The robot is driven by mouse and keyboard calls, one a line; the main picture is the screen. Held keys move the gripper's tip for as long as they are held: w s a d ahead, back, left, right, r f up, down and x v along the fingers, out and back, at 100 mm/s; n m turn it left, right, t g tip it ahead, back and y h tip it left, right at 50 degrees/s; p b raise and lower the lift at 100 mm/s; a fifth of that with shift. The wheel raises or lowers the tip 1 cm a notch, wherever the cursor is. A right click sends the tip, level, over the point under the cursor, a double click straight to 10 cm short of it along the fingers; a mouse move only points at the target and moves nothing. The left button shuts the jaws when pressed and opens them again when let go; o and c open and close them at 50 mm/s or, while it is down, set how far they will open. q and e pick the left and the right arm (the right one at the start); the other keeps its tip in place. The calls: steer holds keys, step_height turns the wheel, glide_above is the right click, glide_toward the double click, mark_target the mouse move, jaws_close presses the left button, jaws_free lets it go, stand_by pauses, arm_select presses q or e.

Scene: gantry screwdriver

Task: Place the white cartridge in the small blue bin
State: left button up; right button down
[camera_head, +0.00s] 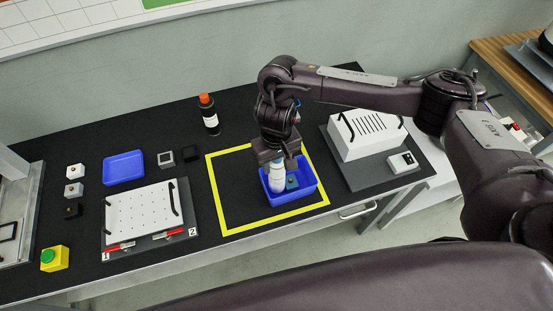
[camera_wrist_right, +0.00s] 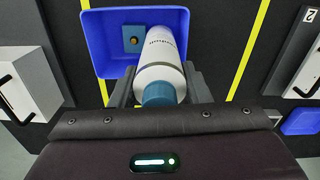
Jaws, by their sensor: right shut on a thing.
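The white cartridge (camera_head: 275,174) has a teal cap and hangs between the fingers of my right gripper (camera_head: 279,161). In the right wrist view the cartridge (camera_wrist_right: 163,60) lies between the two fingers of the gripper (camera_wrist_right: 160,88), its cap toward me. The small blue bin (camera_head: 306,193) stands inside the yellow outline, below the gripper. The cartridge's far end is over or within the bin (camera_wrist_right: 94,45); whether it touches the bin floor I cannot tell. A small teal block with a round knob (camera_wrist_right: 132,39) lies in the bin. My left gripper is out of view.
A flat blue tray (camera_head: 124,168) and a white perforated panel (camera_head: 139,215) with handles are at the left. A dark bottle with an orange cap (camera_head: 208,115) stands behind the outline. A white vented box (camera_head: 366,138) is at the right. The outlined area's left part is clear.

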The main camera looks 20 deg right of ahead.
steer(key=c, duration=0.8)
jaws_free()
steer(key=shift+o, duration=0.2)
steer(key=shift+r, duration=0.15)
step_height(320, 180, up, 13)
steer(key=shift+p, duration=0.8)
